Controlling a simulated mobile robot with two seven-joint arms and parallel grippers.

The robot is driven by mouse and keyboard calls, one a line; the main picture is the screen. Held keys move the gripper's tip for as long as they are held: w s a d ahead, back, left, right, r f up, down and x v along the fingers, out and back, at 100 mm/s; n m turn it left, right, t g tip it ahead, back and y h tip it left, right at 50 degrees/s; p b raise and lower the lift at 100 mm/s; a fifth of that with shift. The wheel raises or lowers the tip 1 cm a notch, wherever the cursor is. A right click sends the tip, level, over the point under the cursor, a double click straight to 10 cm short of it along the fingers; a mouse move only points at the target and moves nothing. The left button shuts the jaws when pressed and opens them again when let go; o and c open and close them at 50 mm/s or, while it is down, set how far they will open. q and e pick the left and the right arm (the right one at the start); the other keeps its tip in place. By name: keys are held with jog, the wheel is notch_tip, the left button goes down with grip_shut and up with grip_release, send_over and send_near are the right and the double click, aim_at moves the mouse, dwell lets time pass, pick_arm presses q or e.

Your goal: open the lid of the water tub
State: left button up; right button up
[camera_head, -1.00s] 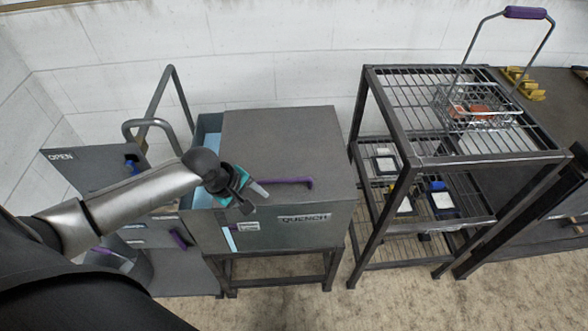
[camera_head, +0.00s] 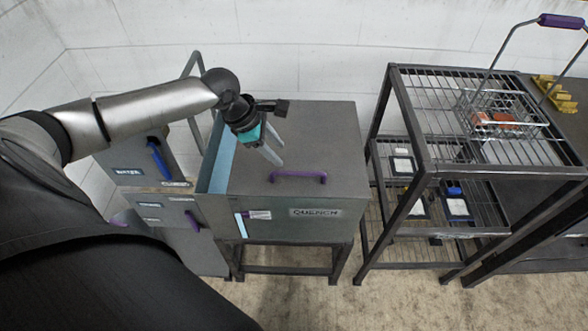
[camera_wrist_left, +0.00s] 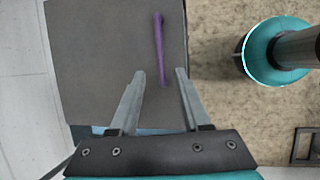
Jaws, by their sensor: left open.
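The water tub (camera_head: 281,227) is a grey metal box labelled QUENCH on a dark stand. Its flat grey lid (camera_head: 323,135) covers most of the top, with a pale blue strip showing along the left. A purple bar handle (camera_head: 298,174) lies near the lid's front edge; it also shows in the left wrist view (camera_wrist_left: 159,40). My left gripper (camera_head: 281,153) is open and empty above the lid, just behind the handle's left end in the head view. In the left wrist view the handle's near end lies between the open fingers (camera_wrist_left: 160,72); contact is not visible. My right gripper is out of view.
A wire rack (camera_head: 430,155) stands right of the tub, with a wire basket (camera_head: 505,122) on top and several small trays below. A labelled cabinet (camera_head: 165,215) stands close at the left. A strip of floor separates the tub from the rack.

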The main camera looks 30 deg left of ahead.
aim_at(297, 172)
pick_arm(q)
jog(key=b+x, duration=0.2)
jog(key=x, duration=0.8)
jog(key=shift+w+f+b, duration=0.15)
jog(key=shift+f+b, duration=0.15)
jog(key=shift+b, duration=0.1)
grip_shut()
dwell(0.8)
